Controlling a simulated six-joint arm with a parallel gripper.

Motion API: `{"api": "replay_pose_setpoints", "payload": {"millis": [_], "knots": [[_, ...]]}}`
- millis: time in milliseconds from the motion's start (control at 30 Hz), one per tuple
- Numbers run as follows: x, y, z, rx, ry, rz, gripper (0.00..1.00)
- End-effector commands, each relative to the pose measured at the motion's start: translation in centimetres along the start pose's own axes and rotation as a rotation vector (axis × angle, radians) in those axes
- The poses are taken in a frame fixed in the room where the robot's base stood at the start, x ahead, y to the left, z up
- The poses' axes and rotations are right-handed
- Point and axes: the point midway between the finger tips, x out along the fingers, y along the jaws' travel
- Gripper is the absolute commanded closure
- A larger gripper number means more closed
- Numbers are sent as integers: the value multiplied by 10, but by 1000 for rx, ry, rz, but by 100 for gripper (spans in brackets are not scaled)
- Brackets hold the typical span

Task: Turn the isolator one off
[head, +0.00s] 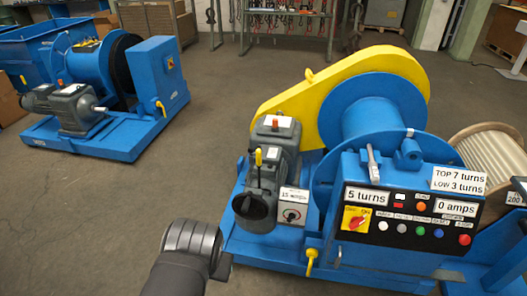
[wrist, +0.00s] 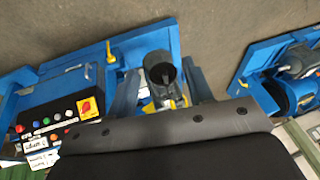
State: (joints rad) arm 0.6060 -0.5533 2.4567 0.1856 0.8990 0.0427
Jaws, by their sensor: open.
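A red rotary isolator knob on a yellow plate (head: 356,219) sits at the left end of the near winch's black control panel. It also shows in the wrist view (wrist: 88,107). A smaller rotary switch (head: 291,215) is on a grey box marked 15 amps, left of the panel. Which one is isolator one, I cannot read. My gripper (wrist: 160,72) shows two spread fingers in the wrist view, empty, with the motor's dark round end (wrist: 160,68) beyond them. In the head view only my dark arm shows at the bottom, left of the panel; the fingers are not clear there.
The panel has several coloured buttons (head: 420,231), displays reading 5 turns and 0 amps, and a grey lever (head: 373,163) on top. A grey motor (head: 270,165) stands left of it. A second blue winch (head: 110,90) stands back left. Floor between them is clear.

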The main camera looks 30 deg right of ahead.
Motion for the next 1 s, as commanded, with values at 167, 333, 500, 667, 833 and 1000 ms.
{"api": "replay_pose_setpoints", "payload": {"millis": [167, 333, 500, 667, 833, 1000], "knots": [[2, 2, -6, 11, 9, 6, 62], [13, 14, -39, 75, 73, 40, 62], [30, 38, -90, 159, 179, 89, 62], [48, 66, -132, 231, 279, 130, 62], [70, 99, -172, 296, 384, 167, 62], [92, 135, -204, 352, 489, 196, 62]]}}
